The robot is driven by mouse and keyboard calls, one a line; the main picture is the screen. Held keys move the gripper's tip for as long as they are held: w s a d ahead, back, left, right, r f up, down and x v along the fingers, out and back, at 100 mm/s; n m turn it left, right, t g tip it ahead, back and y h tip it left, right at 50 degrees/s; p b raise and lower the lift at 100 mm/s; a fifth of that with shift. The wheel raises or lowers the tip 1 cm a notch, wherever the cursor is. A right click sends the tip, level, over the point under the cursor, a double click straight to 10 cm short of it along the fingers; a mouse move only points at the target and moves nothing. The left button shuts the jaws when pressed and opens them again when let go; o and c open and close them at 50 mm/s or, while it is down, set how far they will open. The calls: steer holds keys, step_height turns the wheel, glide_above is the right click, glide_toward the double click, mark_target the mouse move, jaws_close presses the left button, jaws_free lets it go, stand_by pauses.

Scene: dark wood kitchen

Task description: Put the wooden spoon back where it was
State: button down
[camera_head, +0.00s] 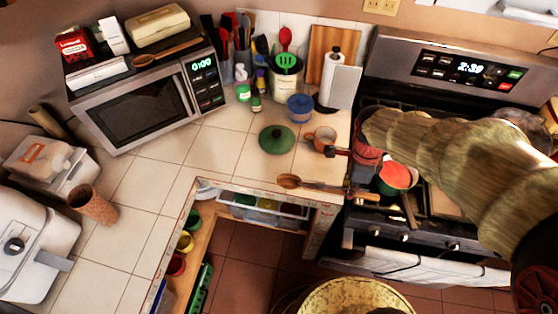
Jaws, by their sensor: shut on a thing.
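A wooden spoon (289,181) is in the middle of the head view, its bowl pointing left and its handle running right along the counter's front edge. My gripper (350,188) reaches in from the right and is shut on the spoon's handle. I cannot tell whether the spoon touches the counter or hangs just above it. Another wooden spoon (144,60) lies on top of the microwave (133,109), its handle pointing right.
A utensil holder (286,78) is behind. An open drawer (263,207) lies below the counter edge. The stove (440,70) is right.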

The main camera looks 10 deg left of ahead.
mark_target(314, 177)
steer(key=w+a+f+b, duration=0.2)
steer(key=w+a+f, duration=0.7)
steer(key=shift+w, duration=0.15)
steer(key=f, duration=0.2)
steer(key=f+b, duration=0.1)
steer(key=f, duration=0.1)
steer(key=shift+w+a, duration=0.25)
steer(key=shift+w, duration=0.05)
steer(key=c, duration=1.7)
jaws_free()
steer(key=shift+c, duration=0.2)
